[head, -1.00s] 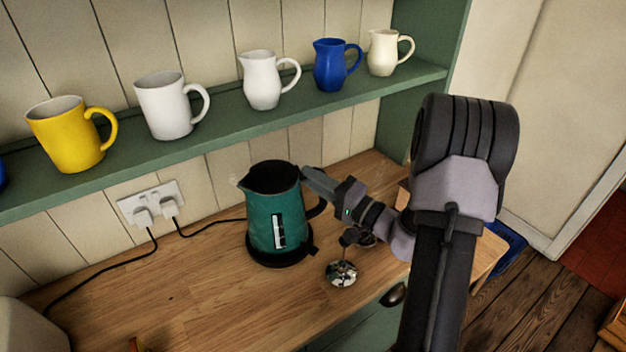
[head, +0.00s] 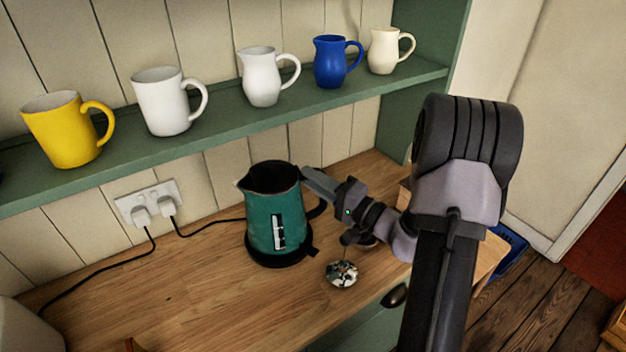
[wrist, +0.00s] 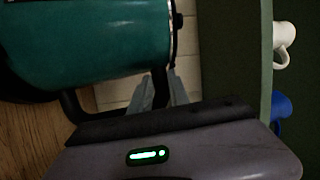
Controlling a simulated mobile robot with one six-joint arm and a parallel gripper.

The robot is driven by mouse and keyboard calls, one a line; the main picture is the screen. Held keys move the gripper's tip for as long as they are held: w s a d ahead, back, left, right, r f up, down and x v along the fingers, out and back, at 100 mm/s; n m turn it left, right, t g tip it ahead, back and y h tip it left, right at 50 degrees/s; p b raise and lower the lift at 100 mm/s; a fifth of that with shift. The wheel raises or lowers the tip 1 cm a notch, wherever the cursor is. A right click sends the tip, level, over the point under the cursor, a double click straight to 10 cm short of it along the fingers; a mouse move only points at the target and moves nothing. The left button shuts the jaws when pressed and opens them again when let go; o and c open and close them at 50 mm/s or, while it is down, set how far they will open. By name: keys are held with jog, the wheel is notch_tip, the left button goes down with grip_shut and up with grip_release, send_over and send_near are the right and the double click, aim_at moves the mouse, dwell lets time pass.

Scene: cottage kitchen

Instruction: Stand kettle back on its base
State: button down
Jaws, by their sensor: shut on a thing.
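The two look in line, but I cannot tell whether the kettle is fully seated. My gripper (head: 312,183) is shut on the kettle's black handle (head: 319,210), at its upper part on the right side. In the wrist view, the kettle (wrist: 95,45) fills the upper left, with its handle (wrist: 74,105) running to my fingers (wrist: 160,92). The grip itself is partly hidden there.
A shelf (head: 220,123) above and behind holds several mugs and jugs. A wall socket (head: 150,203) with two plugs and black cables is at left. A small shiny round object (head: 341,273) is close to the right of the base. The worktop's left front (head: 190,300) is mostly clear.

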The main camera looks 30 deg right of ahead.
jog(key=shift+f+b, duration=0.3)
jog(key=shift+b, duration=0.1)
jog(key=c, duration=1.5)
grip_release()
jog(key=b+v, duration=0.7)
jog(key=v, duration=0.4)
